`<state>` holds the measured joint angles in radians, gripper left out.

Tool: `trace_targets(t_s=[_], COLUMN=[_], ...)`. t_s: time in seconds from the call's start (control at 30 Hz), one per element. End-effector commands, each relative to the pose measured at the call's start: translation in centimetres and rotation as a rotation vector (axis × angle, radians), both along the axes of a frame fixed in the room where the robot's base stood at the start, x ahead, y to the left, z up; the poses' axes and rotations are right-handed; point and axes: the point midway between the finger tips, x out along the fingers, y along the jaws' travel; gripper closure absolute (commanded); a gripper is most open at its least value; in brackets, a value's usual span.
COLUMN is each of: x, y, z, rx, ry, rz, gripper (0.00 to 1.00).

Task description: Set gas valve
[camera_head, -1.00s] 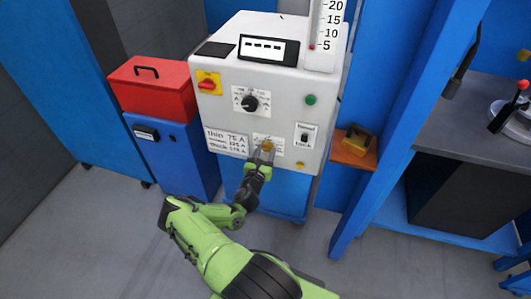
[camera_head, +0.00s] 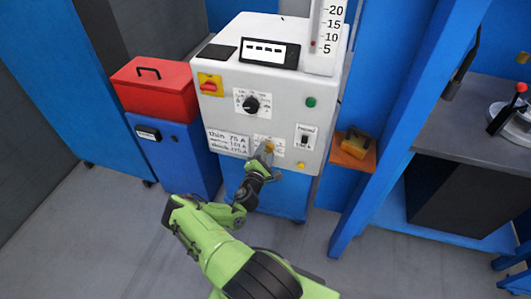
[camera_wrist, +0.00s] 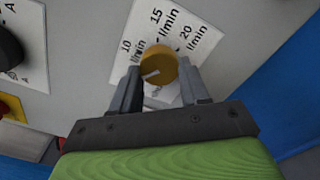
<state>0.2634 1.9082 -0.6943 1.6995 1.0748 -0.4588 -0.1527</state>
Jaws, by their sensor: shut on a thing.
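The yellow-brown gas valve knob (camera_wrist: 158,65) sits on the white machine's front panel, before a label with 10, 15 and 20 l/min marks. A white pointer line on the knob points to the lower left in the wrist view. My gripper (camera_wrist: 160,84) is shut on the knob, one finger on each side. In the head view the knob (camera_head: 269,147) shows just past my gripper (camera_head: 265,154). The flow gauge (camera_head: 328,35) on top of the machine has a small red marker between the 5 and 10 marks. My fingers hide part of the label.
The white panel (camera_head: 230,124) also carries a black dial (camera_head: 251,104), a red-and-yellow switch (camera_head: 209,86), a green button (camera_head: 311,102) and a toggle switch (camera_head: 304,138). A red toolbox (camera_head: 152,88) stands at left, a blue post (camera_head: 385,150) at right. Grey floor is clear in front.

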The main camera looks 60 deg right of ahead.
Motion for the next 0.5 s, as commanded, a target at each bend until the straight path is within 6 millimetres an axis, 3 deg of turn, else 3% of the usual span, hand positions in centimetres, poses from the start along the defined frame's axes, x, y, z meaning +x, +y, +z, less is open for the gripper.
trace_targets(t_s=[0.5], x=[0.0], y=[0.06], z=[0.12], rx=[0.079], ry=[-0.479], rz=[-0.001], gripper=[0.85])
